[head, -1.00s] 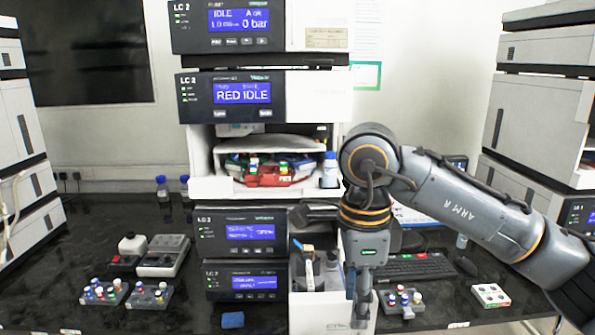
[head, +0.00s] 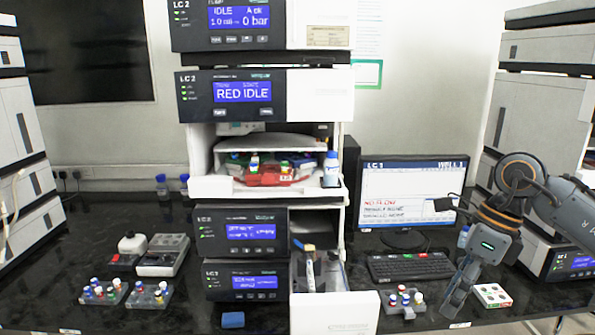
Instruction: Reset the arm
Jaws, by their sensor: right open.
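My right arm (head: 572,205) comes in from the right edge, bent at a joint near the right instrument stack. My right gripper (head: 452,304) hangs down and tilts to the lower left at the right of the bench, its fingers open with nothing seen between them. Its fingertips are between the grey vial rack (head: 403,303) and the small white tray (head: 492,296) with red and green marks. I cannot tell how high they are above the bench. My left gripper is not in view.
The centre instrument stack (head: 228,227) has an open compartment with a red tray (head: 270,179) and a pulled-out lower drawer (head: 335,314). A monitor (head: 405,195) and keyboard (head: 410,266) stand behind the gripper.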

